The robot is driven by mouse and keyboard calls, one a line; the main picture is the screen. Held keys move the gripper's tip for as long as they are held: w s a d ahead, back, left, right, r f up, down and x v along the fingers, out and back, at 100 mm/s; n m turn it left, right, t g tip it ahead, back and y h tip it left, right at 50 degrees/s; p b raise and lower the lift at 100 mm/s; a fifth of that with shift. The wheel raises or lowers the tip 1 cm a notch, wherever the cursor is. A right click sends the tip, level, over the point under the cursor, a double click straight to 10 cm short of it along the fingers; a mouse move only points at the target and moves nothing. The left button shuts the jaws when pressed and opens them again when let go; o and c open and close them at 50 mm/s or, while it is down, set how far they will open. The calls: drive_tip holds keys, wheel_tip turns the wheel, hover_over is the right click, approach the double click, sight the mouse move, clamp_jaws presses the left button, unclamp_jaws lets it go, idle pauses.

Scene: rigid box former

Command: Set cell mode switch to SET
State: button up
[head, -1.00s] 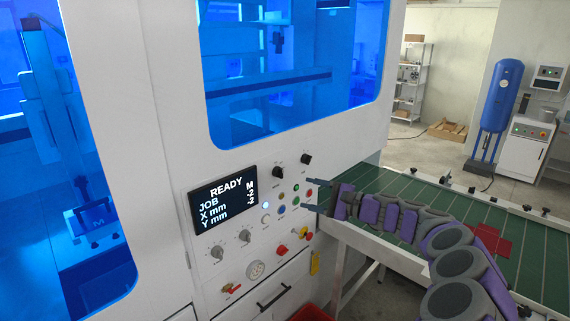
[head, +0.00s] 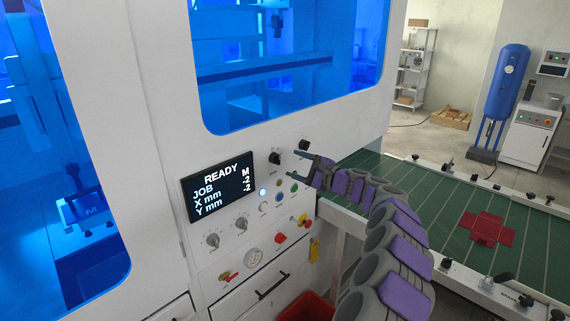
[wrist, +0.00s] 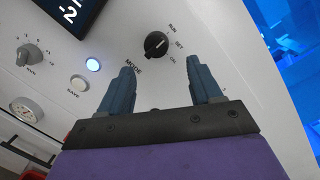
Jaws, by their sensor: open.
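The mode switch (wrist: 157,44) is a round black knob with a pale pointer line, labelled MODE. In the head view, two black knobs, a left one (head: 274,158) and a right one (head: 304,145), sit above the buttons; I cannot tell surely which is the mode switch. My gripper (head: 295,165) is open and empty in front of the panel. In the wrist view its fingertips (wrist: 162,62) are apart, below and either side of the knob, seemingly not touching it.
A READY display (head: 220,188) is left of the knobs. A lit button (wrist: 92,65) and a white SAVE button (wrist: 78,84) are close by. A red-and-yellow switch (head: 280,238) sits lower. A green conveyor table (head: 450,210) lies right of the panel.

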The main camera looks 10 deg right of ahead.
sight(279, 160)
drive_tip(key=w+a, duration=0.1)
drive_tip(key=a, duration=0.1)
drive_tip(key=w+a, duration=0.2)
drive_tip(key=a, duration=0.1)
drive_tip(key=shift+w+a+f, duration=0.1)
drive_tip(key=shift+w+a, duration=0.15)
drive_tip(key=shift+a, duration=0.05)
drive_tip(key=shift+w+d, duration=0.15)
drive_tip(key=shift+d, duration=0.6)
drive_tip(key=shift+c, duration=0.4)
drive_tip(key=shift+a, duration=0.6)
drive_tip(key=c, duration=0.4)
drive_tip(key=shift+d, duration=0.15)
drive_tip(key=c, duration=0.5)
drive_tip(key=shift+c, duration=0.2)
